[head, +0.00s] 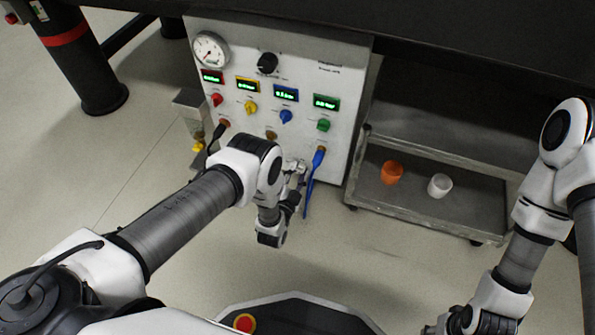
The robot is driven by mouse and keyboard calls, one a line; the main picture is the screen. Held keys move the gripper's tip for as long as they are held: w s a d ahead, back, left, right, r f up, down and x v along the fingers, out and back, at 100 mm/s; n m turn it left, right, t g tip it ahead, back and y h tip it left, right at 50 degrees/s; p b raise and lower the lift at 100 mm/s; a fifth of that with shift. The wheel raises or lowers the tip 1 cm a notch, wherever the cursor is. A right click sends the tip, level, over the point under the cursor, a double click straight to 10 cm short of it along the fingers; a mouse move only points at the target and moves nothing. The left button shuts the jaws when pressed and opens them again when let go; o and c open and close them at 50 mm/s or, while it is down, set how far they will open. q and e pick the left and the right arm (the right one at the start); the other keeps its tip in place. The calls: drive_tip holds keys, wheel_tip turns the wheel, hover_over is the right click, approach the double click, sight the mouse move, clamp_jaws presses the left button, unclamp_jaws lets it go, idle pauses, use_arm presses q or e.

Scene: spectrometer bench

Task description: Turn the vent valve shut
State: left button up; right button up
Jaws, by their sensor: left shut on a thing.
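The white instrument panel (340,75) stands ahead with a round gauge (210,50), a black knob (267,63) and a row of red, yellow, blue and green knobs. My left gripper (297,168) is at the panel's lower part, left of the blue hose (315,172). It is shut on a small part there, seemingly the vent valve, which the fingers and wrist mostly hide; its turn angle cannot be read. My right gripper (436,328) is at the bottom edge, cut off, away from the panel; its jaws are unclear.
A yellow-handled fitting (198,147) sits at the panel's left side, near a black hose (215,138). A grey cart (450,215) on the right carries an orange cup (391,172) and a white cup (439,185). A black bench top (450,35) overhangs the back. The floor in front is clear.

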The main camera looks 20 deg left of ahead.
use_arm(q)
drive_tip(key=shift+n, duration=0.4)
drive_tip(key=o, duration=1.2)
drive_tip(key=shift+c, duration=0.2)
drive_tip(key=s, duration=1.2)
drive_tip(key=shift+a, duration=0.2)
